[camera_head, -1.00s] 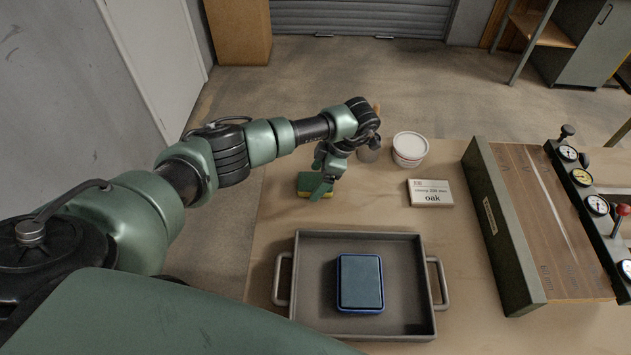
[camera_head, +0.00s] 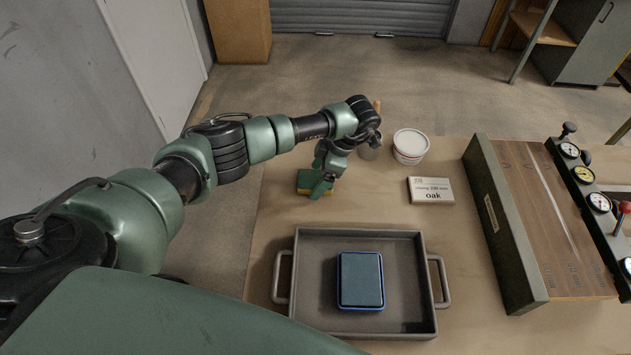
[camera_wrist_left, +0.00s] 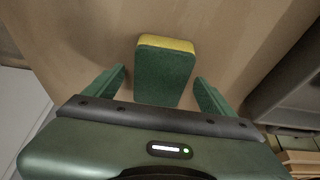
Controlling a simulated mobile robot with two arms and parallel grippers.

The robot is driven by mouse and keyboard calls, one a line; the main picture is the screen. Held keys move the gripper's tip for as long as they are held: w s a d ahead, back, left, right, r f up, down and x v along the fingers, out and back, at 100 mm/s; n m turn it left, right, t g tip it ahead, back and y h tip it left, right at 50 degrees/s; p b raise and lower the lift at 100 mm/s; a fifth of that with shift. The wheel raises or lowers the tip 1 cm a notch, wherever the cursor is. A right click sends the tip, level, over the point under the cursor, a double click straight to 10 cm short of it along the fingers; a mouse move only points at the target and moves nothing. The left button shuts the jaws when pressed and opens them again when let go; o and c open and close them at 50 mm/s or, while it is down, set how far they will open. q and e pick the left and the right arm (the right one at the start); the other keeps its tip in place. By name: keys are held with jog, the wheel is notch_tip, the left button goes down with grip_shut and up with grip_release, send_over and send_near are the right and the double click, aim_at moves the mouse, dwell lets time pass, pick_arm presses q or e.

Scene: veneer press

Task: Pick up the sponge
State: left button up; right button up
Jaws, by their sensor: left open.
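The sponge (camera_head: 305,181), green on top with a yellow layer, lies on the wooden table behind the tray's left part. It shows in the left wrist view (camera_wrist_left: 165,77) between the two finger lines, with clear gaps on both sides. My left gripper (camera_head: 322,186) is open and right at the sponge, its near finger covering part of it in the head view. In the left wrist view the fingers (camera_wrist_left: 160,90) stand on either side of the sponge and do not visibly touch it. My right gripper is not in view.
A grey metal tray (camera_head: 312,318) holding a blue block (camera_head: 361,281) stands in front. A white tub (camera_head: 410,144), a pot (camera_head: 370,152) and an oak-labelled box (camera_head: 431,191) are to the right. The veneer press (camera_head: 503,235) stands farther right.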

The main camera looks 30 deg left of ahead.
pick_arm(q)
jog(key=c, duration=1.4)
jog(key=shift+r, duration=0.1)
jog(key=shift+r+p, duration=0.2)
jog(key=shift+p, duration=0.15)
notch_tip(320, 180, up, 11)
jog(key=b, duration=0.3)
notch_tip(320, 180, up, 9)
send_over(318, 178)
